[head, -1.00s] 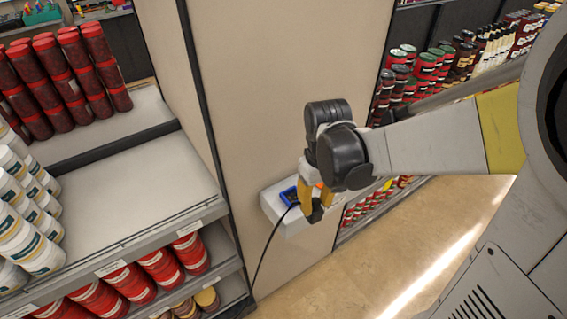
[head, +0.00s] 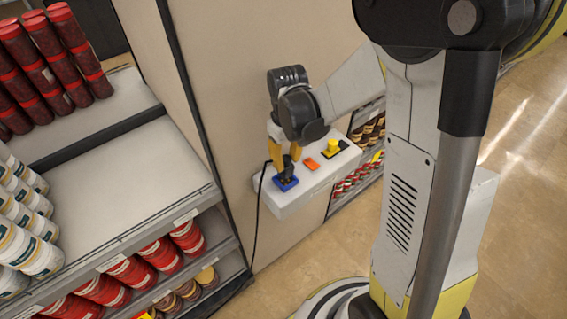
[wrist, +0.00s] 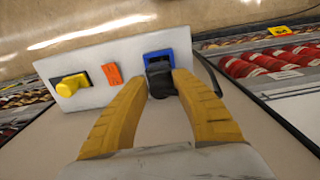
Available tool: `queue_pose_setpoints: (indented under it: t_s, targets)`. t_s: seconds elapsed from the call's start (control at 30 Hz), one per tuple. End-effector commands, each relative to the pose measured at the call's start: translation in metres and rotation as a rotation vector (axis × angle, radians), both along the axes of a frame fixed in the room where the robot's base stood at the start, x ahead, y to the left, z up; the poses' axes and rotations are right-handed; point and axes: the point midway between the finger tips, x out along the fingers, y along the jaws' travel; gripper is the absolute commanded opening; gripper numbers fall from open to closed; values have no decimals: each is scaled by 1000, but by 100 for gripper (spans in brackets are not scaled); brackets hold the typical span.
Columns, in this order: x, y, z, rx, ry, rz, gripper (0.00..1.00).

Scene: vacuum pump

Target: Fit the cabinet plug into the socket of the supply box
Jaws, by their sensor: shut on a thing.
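The supply box (head: 310,182) is a white box on the beige panel. Its blue socket (head: 281,186) is at the left end of its top face in the head view. My gripper (head: 284,152) is above this socket with its yellow fingers shut on the black cabinet plug (head: 288,171). In the wrist view, the plug (wrist: 160,80) sits between the fingertips and overlaps the blue socket (wrist: 155,55). The plug's lower end is at the socket, but I cannot tell how deep it sits. A black cord (head: 257,215) hangs at the box's left side.
An orange label (head: 311,164) and a yellow knob (head: 333,146) on a dark plate are right of the socket. A shelf (head: 110,185) with jars and tubs stands at left. More stocked shelving (head: 368,130) is behind the box. Floor at right is clear.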

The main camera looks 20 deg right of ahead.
Motion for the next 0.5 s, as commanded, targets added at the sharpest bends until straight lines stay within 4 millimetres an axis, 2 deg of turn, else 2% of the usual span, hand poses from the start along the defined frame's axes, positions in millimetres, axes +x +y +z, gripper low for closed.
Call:
queue_pose_setpoints:
  t_s: [0.13, 0.3, 0.5]
  targets:
    - [2, 0, -11, 0, 0, 0, 0]
    - [2, 0, -37, 0, 0, 0, 0]
    - [1, 0, -41, 0, 0, 0, 0]
